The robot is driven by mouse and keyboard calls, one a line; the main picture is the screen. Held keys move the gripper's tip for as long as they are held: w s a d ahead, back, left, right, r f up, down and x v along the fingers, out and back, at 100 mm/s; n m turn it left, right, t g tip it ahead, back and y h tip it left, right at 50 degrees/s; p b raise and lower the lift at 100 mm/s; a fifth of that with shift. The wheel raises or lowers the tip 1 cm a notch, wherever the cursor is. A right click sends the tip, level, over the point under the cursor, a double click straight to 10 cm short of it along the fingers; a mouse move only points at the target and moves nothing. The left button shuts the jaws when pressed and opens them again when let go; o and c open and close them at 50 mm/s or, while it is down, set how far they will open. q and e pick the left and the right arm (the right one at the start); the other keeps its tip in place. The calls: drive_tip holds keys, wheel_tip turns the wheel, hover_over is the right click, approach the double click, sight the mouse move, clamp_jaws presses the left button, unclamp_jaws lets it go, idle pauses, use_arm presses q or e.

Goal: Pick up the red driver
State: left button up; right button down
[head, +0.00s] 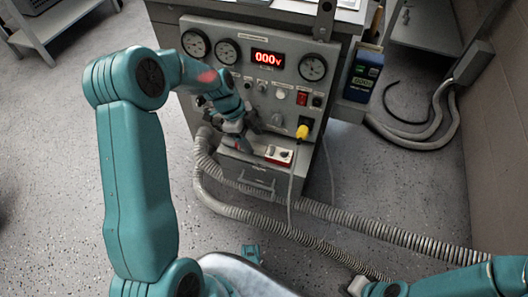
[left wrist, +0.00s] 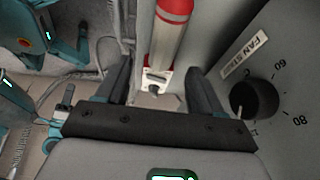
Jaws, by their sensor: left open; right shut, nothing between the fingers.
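My right gripper (head: 364,287) is shut and empty at the bottom edge.
The grey cabinet (head: 197,92) carries gauges, a red display (head: 267,59) and knobs. A dial (left wrist: 254,99) is close by. Ribbed hoses (head: 300,236) cross the floor.

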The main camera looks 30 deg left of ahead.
sight(259, 147)
use_arm(q)
drive_tip(key=b+x, duration=0.1)
drive_tip(key=x, duration=0.4)
drive_tip(key=shift+w+f+b, duration=0.1)
drive_tip(key=shift+w+b, duration=0.05)
drive_tip(key=shift+b, duration=0.25)
drive_tip(key=shift+c, duration=0.3)
clamp_jaws()
drive_tip(key=shift+r+p, duration=0.3)
drive_tip(key=shift+r, duration=0.1)
drive_tip(key=r, duration=0.2)
drive_tip(key=r+p, duration=0.1)
drive_tip(key=r, duration=0.1)
drive_tip(key=s+r+p, duration=0.1)
drive_tip(key=r, duration=0.1)
drive_tip(key=shift+d+r, duration=0.1)
drive_tip(key=shift+r, duration=0.3)
drive_tip(key=s+d, duration=0.2)
drive_tip(key=s, duration=0.7)
drive_tip(key=s+d, duration=0.2)
drive_tip(key=s, duration=0.7)
drive_tip(key=shift+s+d+f, duration=0.15)
drive_tip(key=shift+s+d, duration=0.05)
drive_tip(key=shift+d, duration=0.05)
